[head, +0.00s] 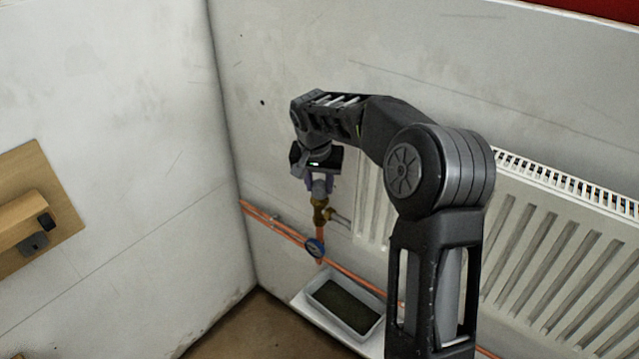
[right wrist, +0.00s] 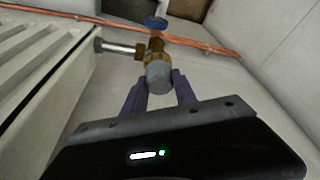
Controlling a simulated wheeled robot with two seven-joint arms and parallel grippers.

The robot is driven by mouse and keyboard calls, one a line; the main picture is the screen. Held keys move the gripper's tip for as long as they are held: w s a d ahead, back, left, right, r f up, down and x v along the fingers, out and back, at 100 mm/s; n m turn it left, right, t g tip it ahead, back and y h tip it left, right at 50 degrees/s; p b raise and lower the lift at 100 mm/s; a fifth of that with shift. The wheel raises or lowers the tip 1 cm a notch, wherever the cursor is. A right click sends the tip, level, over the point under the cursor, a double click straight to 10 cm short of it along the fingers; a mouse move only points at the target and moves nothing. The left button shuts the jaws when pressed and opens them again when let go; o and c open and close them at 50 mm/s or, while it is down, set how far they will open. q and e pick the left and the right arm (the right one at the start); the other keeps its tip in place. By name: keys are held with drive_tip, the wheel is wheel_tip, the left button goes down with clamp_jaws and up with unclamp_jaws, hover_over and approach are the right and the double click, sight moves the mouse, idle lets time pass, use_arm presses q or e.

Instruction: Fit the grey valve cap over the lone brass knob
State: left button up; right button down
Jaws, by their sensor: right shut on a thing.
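My right gripper (head: 319,187) is shut on the grey valve cap (right wrist: 158,78), with a purple finger on each side of it. In the right wrist view the cap lines up with the brass valve (right wrist: 156,46), and its far end meets the brass. The brass valve also shows in the head view (head: 320,211), directly below the gripper. The brass knob itself is hidden by the cap, so I cannot tell how far the cap covers it. My left gripper is not in view.
A white radiator (head: 520,255) stands right of the valve, joined by a short metal pipe (head: 340,218). A blue-rimmed part (head: 314,248) sits on the copper pipe below. Copper pipes (head: 262,217) run along the wall. A white tray (head: 318,308) lies below. A wooden block (head: 25,212) is on the left wall.

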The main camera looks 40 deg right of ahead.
drive_tip(key=shift+f+b, duration=0.6)
drive_tip(key=shift+f, duration=0.25)
idle(0.4)
drive_tip(key=c, duration=0.9)
unclamp_jaws()
drive_tip(key=shift+o, duration=0.2)
drive_tip(key=o, duration=0.4)
drive_tip(key=shift+o, duration=0.2)
drive_tip(key=shift+r, duration=0.15)
drive_tip(key=shift+r+p, duration=1.75)
drive_tip(key=shift+r, duration=0.55)
